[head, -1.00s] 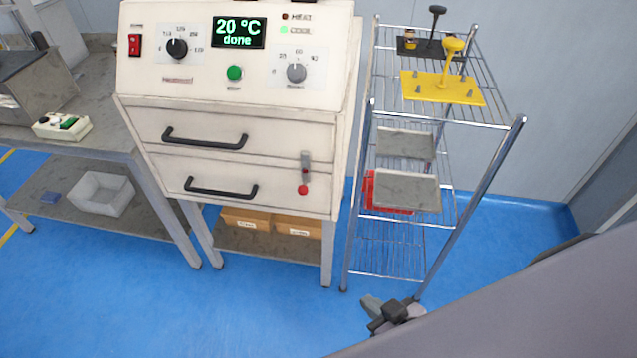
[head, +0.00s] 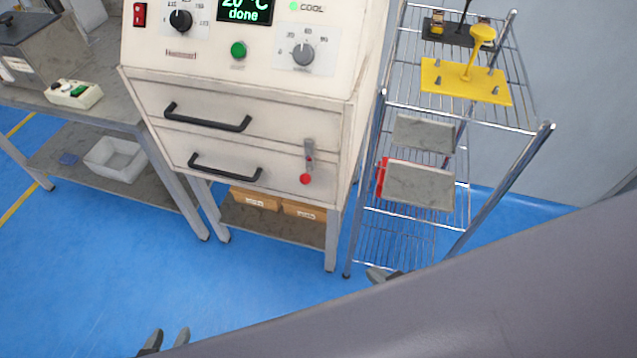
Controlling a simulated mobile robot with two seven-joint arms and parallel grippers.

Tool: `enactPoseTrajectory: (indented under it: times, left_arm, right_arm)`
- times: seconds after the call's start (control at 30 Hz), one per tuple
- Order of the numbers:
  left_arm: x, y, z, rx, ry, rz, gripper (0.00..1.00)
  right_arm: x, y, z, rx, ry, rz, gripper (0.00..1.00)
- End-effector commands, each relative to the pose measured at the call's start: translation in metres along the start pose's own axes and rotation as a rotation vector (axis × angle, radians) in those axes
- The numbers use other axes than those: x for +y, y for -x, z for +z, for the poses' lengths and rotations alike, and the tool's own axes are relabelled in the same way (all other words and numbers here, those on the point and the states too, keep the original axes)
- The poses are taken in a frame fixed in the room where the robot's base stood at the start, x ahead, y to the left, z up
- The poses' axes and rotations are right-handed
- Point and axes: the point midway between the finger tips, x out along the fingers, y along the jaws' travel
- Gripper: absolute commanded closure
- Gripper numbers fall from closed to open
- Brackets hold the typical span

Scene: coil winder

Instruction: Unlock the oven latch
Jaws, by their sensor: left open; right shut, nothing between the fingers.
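The cream oven (head: 240,115) stands ahead, with two drawers that have black bar handles. The latch (head: 308,160) is a grey metal piece with a red knob at its lower end, on the right side of the drawer fronts. The lever hangs roughly vertical. The display reads "done" and the COOL light is green. My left gripper (head: 166,340) shows its two fingers apart at the bottom edge, empty and far below the oven. My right gripper (head: 385,275) is partly hidden behind my grey arm, near the foot of the rack, apart from the latch.
A wire rack (head: 455,185) right of the oven holds a yellow plate (head: 465,82), grey trays and a red item. A bench (head: 110,115) with a grey bin (head: 115,160) stands left. Blue floor in front is clear. My grey arm fills the lower right.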

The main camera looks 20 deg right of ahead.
Motion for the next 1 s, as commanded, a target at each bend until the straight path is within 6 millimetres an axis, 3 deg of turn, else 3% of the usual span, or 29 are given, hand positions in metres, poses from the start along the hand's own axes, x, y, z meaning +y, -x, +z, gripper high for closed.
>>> enactPoseTrajectory:
  times: [0.13,0.27,0.5,0.7,1.0]
  left_arm:
    - [0.0,-0.004,0.005,0.0,0.0,0.0,0.57]
    - [0.0,-0.018,0.023,-0.002,0.006,0.001,0.57]
    - [0.007,-0.052,0.063,-0.012,0.022,0.018,0.57]
    - [0.011,-0.069,0.08,-0.013,0.026,0.032,0.57]
    - [0.01,-0.071,0.077,-0.004,0.024,0.034,0.57]
  right_arm:
    - [0.002,-0.004,-0.002,0.014,0.012,-0.006,1.0]
    - [0.014,-0.022,-0.018,0.077,0.051,-0.028,1.0]
    - [0.034,-0.052,-0.074,0.243,0.176,-0.117,1.0]
    - [0.036,-0.054,-0.106,0.318,0.262,-0.178,1.0]
    - [0.035,-0.05,-0.12,0.339,0.292,-0.203,1.0]
